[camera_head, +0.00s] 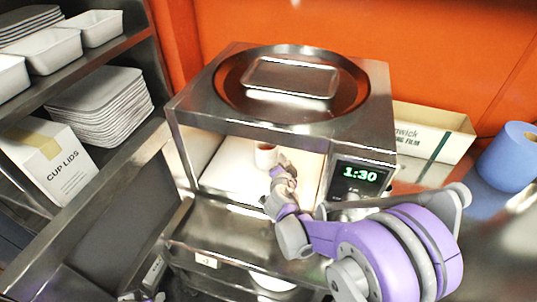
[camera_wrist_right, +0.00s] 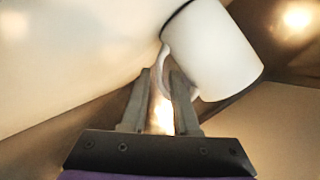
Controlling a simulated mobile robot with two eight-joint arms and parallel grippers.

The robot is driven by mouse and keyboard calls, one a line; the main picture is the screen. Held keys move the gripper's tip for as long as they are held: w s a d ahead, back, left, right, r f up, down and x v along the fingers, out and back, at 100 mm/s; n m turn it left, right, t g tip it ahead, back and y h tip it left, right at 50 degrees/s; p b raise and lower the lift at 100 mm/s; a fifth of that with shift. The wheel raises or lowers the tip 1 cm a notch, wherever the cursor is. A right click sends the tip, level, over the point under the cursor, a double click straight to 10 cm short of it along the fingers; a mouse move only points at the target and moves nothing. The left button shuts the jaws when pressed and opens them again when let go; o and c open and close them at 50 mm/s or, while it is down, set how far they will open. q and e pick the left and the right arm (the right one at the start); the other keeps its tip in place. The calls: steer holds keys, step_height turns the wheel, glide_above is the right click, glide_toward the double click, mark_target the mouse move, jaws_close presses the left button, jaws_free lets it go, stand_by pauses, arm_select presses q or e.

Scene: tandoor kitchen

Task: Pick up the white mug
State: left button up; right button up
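The white mug (camera_head: 264,156) stands inside the open-fronted metal microwave (camera_head: 190,122), partly hidden by my right gripper (camera_head: 281,166) in the head view. In the right wrist view the mug (camera_wrist_right: 213,50) fills the upper right, appearing tilted because of the camera angle. Its handle points to my right gripper (camera_wrist_right: 163,75). The two fingers are apart, with the handle at and partly between their tips. A gap shows between the fingers, and I see no firm grip. My left gripper is not clearly seen.
The microwave's side walls and top surround my right gripper closely. A metal tray (camera_head: 290,78) lies on top. A cling film box (camera_head: 430,130) and blue roll (camera_head: 510,157) stand at right. Shelves with white containers (camera_head: 52,50) and a cup lids box (camera_head: 48,160) are at left.

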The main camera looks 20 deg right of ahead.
steer(key=shift+x, duration=0.8)
steer(key=shift+s+a, duration=0.15)
steer(key=shift+s, duration=0.05)
jaws_close()
stand_by(0.7)
